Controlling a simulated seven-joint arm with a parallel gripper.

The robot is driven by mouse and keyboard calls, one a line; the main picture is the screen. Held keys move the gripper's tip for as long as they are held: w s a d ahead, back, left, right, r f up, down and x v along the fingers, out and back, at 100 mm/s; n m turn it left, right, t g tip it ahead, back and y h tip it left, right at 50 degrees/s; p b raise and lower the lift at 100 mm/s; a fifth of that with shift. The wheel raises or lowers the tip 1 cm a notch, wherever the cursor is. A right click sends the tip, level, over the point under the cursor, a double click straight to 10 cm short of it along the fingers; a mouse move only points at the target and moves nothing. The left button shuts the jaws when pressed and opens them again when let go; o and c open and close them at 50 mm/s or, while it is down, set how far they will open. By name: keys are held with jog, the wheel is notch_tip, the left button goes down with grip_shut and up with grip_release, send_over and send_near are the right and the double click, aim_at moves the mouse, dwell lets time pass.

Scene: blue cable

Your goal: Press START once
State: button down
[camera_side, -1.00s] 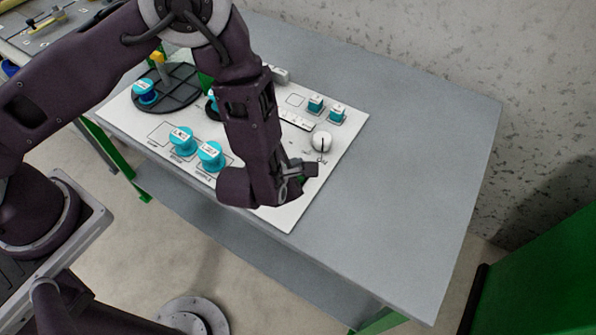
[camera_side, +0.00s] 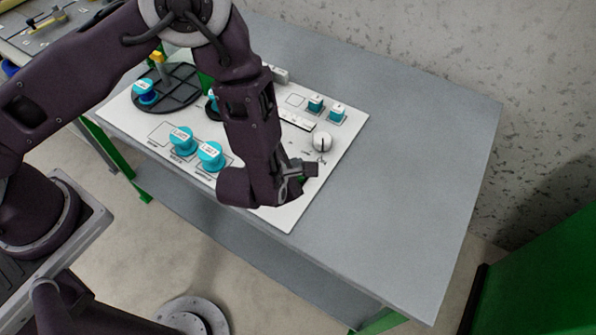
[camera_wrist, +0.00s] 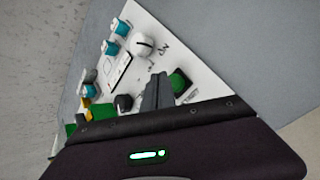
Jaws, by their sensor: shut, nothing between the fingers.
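The white control panel (camera_side: 344,140) lies on the grey table. In the wrist view a green square button (camera_wrist: 180,82) sits on the panel (camera_wrist: 197,94), just right of my fingertips; I cannot read a label on it. In the side view only a sliver of green shows behind my fingers. My gripper (camera_side: 312,169) is shut and empty, low over the near right part of the panel. In the wrist view its fingertips (camera_wrist: 160,76) appear beside the green button, and I cannot tell whether they touch anything.
A white round knob (camera_side: 322,142) stands close by. Two teal blocks (camera_side: 316,103) (camera_side: 337,113) sit at the panel's far right. Teal-topped cylinders (camera_side: 183,140) (camera_side: 210,155) stand left of my gripper, and a dark round plate (camera_side: 178,97) lies farther left. The table's right side is clear.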

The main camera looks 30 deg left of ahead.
dwell(0.3)
jog(key=shift+f, duration=0.4)
